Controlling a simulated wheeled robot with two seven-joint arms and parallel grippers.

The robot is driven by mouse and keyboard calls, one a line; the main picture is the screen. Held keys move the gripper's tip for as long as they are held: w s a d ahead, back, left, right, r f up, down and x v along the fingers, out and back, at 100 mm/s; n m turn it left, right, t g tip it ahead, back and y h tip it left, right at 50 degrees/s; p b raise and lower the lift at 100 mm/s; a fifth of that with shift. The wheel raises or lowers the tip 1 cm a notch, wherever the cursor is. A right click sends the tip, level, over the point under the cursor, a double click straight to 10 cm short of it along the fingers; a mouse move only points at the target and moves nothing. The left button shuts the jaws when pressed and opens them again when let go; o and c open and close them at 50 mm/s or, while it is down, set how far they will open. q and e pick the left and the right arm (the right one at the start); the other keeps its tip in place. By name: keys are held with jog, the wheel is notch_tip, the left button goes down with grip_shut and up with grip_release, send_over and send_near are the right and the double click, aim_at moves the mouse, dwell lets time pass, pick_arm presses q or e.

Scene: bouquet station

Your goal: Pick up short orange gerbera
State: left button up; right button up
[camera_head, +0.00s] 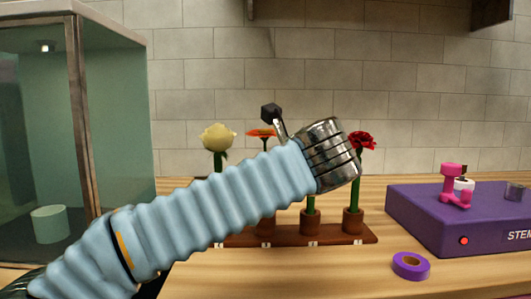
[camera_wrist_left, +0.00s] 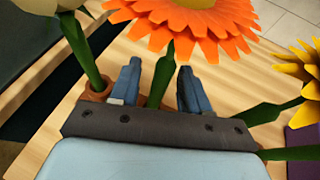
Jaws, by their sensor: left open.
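The orange gerbera (camera_head: 262,132) stands upright in a rack (camera_head: 345,238), mostly hidden behind my left arm in the head view. In the left wrist view its orange bloom (camera_wrist_left: 210,28) fills the top, and its green stem (camera_wrist_left: 160,82) runs down between the fingers of my left gripper (camera_wrist_left: 160,90). The gripper is open, with a finger on each side of the stem. In the head view its fingers are hidden behind the wrist. My right gripper is in neither view.
A cream flower (camera_head: 217,137) stands left of the gerbera and a red flower (camera_head: 362,140) to its right. A yellow flower (camera_wrist_left: 302,66) is close on the right in the wrist view. A purple box (camera_head: 430,225) and purple tape roll (camera_head: 411,265) lie right; a glass cabinet (camera_head: 110,120) stands left.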

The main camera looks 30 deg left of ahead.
pick_arm(q)
jog(key=shift+w+a+f, duration=0.2)
jog(key=shift+w+a, duration=0.15)
jog(key=shift+a, duration=0.1)
grip_shut()
